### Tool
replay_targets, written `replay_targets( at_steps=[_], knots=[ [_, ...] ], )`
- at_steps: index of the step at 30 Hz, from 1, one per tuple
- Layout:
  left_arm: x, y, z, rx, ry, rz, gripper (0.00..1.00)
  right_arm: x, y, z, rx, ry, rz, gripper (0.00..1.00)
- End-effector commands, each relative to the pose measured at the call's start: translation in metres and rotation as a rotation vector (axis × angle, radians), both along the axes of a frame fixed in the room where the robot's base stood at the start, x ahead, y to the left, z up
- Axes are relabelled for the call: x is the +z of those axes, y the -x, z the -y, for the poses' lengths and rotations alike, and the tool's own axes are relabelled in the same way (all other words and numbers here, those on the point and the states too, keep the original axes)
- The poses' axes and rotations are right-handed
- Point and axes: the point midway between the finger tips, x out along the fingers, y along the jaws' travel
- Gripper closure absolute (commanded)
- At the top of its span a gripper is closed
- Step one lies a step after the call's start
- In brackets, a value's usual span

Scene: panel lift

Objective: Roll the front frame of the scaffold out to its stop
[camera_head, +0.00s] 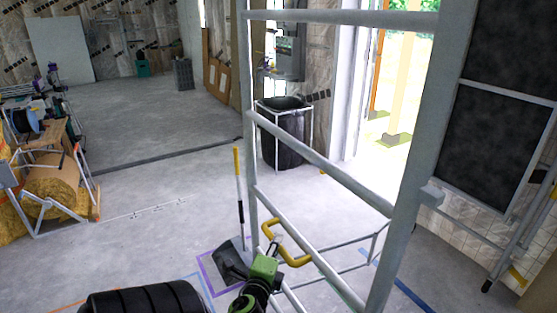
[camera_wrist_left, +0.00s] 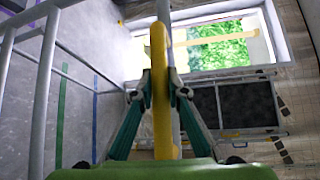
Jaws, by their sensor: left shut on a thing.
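The scaffold's grey tubular frame (camera_head: 412,165) stands close in front of me in the head view, with two uprights and several cross rails. A yellow handle (camera_head: 298,262) sits on its lower rail. My left gripper (camera_head: 277,243) is at that handle. In the left wrist view the handle (camera_wrist_left: 160,60) runs upright between the two fingers of my left gripper (camera_wrist_left: 163,92), which is shut on it. Other grey scaffold tubes (camera_wrist_left: 45,85) show at the left of the wrist view. My right gripper is not in view.
Purple tape (camera_head: 207,275) and blue tape (camera_head: 405,285) mark the floor. A dark shovel (camera_head: 232,262) with a yellow-tipped handle stands by the left upright. A black bin in a white stand (camera_head: 283,140) is behind the frame. The floor at left centre is clear.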

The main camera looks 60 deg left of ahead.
Motion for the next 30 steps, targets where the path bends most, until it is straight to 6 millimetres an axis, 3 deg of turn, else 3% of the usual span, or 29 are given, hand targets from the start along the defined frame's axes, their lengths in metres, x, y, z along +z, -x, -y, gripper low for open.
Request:
replay_targets(
  at_steps=[2, 3, 5, 17, 30],
  knots=[
    [-0.002, 0.003, -0.003, 0.009, 0.0, -0.007, 1.0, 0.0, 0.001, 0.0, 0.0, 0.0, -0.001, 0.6],
    [-0.002, 0.003, -0.003, 0.009, 0.0, -0.007, 0.83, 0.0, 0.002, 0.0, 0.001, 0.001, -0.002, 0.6],
    [-0.002, 0.003, -0.003, 0.009, 0.0, -0.007, 0.68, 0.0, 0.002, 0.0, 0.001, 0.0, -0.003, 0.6],
    [-0.001, 0.004, 0.002, 0.003, 0.002, -0.003, 0.68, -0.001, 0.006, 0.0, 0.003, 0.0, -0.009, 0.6],
    [0.007, 0.054, 0.042, 0.007, 0.003, -0.004, 0.68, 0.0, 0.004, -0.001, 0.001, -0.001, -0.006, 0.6]
  ],
)
